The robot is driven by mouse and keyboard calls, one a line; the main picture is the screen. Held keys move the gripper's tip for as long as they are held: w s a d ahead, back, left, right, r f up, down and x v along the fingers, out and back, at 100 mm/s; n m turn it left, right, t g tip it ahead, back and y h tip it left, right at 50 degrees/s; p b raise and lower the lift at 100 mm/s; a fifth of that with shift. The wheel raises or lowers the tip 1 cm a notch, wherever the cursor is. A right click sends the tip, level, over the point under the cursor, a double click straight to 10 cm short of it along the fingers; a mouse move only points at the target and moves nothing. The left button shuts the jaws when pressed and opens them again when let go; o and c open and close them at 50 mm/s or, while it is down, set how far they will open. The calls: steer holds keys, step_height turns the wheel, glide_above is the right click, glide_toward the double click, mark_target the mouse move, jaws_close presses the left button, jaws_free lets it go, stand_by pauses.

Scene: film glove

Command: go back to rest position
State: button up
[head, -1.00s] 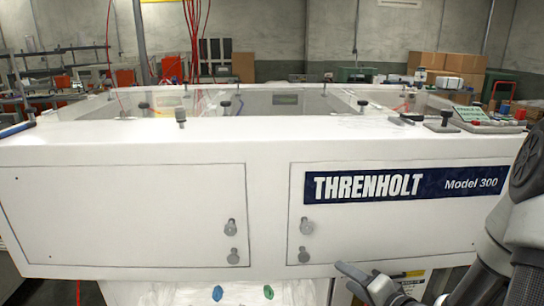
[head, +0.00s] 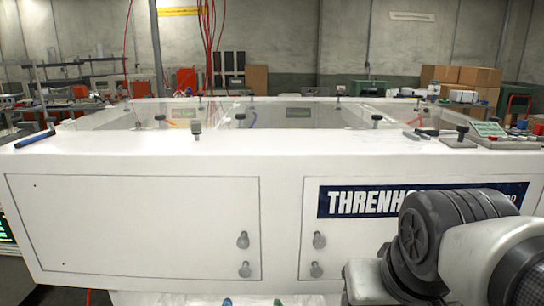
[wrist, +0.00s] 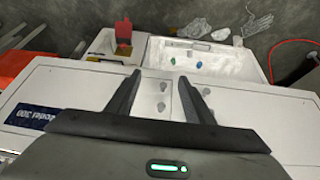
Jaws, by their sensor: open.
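In the wrist view my gripper (wrist: 156,98) is open, its two dark fingers apart with nothing between them. It is over the white machine's front face, which shows below and between the fingers. In the head view my arm stands at the lower right in front of the white Threnholt machine (head: 130,235) and covers part of its blue label (head: 350,203). The gripper itself is out of the head view.
The wrist view shows a white bin (wrist: 248,65) with small blue and green items, a red object (wrist: 123,32) beside it, and a red cable (wrist: 290,42) on the floor. Cardboard boxes (head: 480,77) stand at the back right. Red cables (head: 209,45) hang over the machine.

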step_height(320, 180, up, 21)
steer(key=s+a+p, duration=0.1)
steer(key=a+p, duration=0.1)
steer(key=p, duration=1.7)
steer(key=shift+s+f+p, duration=0.2)
steer(key=shift+p, duration=0.2)
